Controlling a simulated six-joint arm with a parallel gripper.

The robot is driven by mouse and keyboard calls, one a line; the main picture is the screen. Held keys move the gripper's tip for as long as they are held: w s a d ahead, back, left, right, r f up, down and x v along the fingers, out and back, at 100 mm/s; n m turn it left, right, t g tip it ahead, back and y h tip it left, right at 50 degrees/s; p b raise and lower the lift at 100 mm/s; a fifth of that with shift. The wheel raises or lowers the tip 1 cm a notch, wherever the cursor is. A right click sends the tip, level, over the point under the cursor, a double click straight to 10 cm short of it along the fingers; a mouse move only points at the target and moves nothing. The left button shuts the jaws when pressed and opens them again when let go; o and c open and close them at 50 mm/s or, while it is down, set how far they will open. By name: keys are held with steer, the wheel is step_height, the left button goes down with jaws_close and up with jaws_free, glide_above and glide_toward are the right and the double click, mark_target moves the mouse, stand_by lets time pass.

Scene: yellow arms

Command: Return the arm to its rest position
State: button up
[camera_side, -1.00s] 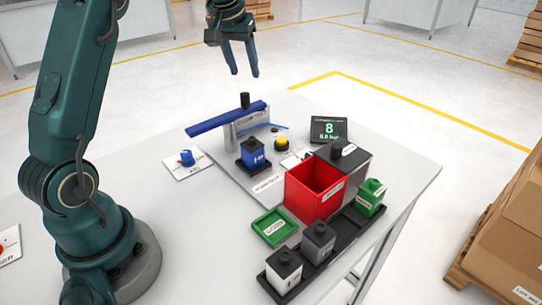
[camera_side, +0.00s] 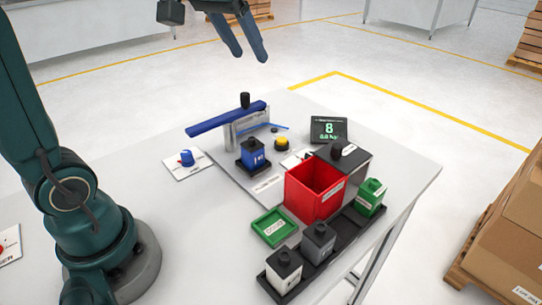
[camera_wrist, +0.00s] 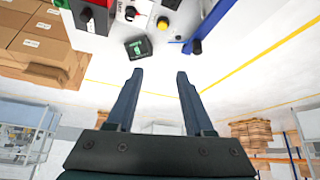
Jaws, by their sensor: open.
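My gripper (camera_side: 245,42) is open and empty, raised high above the far side of the table at the top of the side view. Its two blue fingers stand apart in the wrist view (camera_wrist: 160,95), with only floor between them. My arm leans back at the left of the side view, and part of it lies outside the frame. No gripped object shows in either view.
The table (camera_side: 180,220) holds a blue lever (camera_side: 215,122), a blue block (camera_side: 255,158), a yellow button (camera_side: 282,144), a display (camera_side: 328,130) reading 8, a red bin (camera_side: 312,190), a green tray (camera_side: 273,227) and a black rack with several blocks. Cardboard boxes (camera_side: 510,235) stand at right.

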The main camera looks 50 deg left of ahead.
steer(key=s+d+f+m, duration=0.1)
steer(key=s+d+f, duration=0.2)
steer(key=s+f, duration=0.2)
steer(key=s+d+f+m+h, duration=0.1)
steer(key=s+d+f, duration=0.3)
steer(key=s, duration=0.6)
steer(key=shift+f+m+g+h, duration=0.3)
steer(key=shift+f+m, duration=0.3)
steer(key=shift+f, duration=0.3)
